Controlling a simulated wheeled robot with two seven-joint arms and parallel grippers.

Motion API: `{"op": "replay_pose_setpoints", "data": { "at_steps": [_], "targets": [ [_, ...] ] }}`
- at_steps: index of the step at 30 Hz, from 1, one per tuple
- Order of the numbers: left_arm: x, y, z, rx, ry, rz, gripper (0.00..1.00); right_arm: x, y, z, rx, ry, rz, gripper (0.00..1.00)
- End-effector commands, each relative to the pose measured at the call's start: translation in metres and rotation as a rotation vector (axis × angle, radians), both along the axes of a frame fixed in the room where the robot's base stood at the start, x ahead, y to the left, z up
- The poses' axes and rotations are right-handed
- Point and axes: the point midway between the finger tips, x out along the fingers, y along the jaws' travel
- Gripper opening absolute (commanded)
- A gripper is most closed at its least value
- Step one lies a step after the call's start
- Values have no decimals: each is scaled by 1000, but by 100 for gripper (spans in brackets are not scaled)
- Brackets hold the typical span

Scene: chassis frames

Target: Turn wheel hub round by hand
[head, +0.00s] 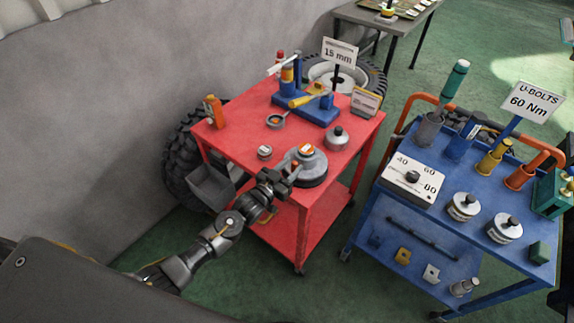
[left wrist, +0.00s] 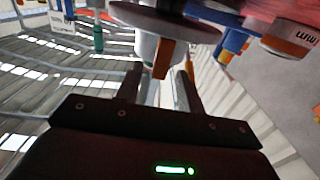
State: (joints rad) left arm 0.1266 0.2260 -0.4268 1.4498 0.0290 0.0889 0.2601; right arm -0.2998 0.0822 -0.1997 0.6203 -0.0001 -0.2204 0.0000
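The wheel hub (head: 312,177) is a round grey disc with a raised centre and an orange mark on top. It sits at the front right of the red cart's top (head: 235,137). My left gripper (head: 283,178) is at its near left side. In the left wrist view the hub (left wrist: 175,22) fills the top, with a pale cylinder and an orange tab (left wrist: 163,58) in front of the fingers. The left gripper's fingers (left wrist: 168,85) stand apart, one either side of the tab's line. Whether they touch the hub is unclear. My right gripper is not in view.
On the red cart stand a grey knobbed pot (head: 337,138), a small tin (head: 264,153), an orange bottle (head: 213,111) and a blue tool stand (head: 318,112). A blue cart (head: 385,228) with tools stands to the right. A large tyre (head: 180,150) leans by the wall.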

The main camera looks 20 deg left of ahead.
Motion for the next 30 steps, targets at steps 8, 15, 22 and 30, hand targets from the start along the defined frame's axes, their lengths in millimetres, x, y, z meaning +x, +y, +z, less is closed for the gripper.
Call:
{"op": "replay_pose_setpoints", "data": {
  "at_steps": [8,15,22,30],
  "targets": [
    [3,-1,0,0,-1,1,38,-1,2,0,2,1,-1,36],
    [2,0,0,0,-1,2,12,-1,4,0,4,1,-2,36],
    [2,0,0,0,-1,2,0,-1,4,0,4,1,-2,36],
    [3,4,0,1,0,9,0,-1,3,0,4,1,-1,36]
  ]
}}
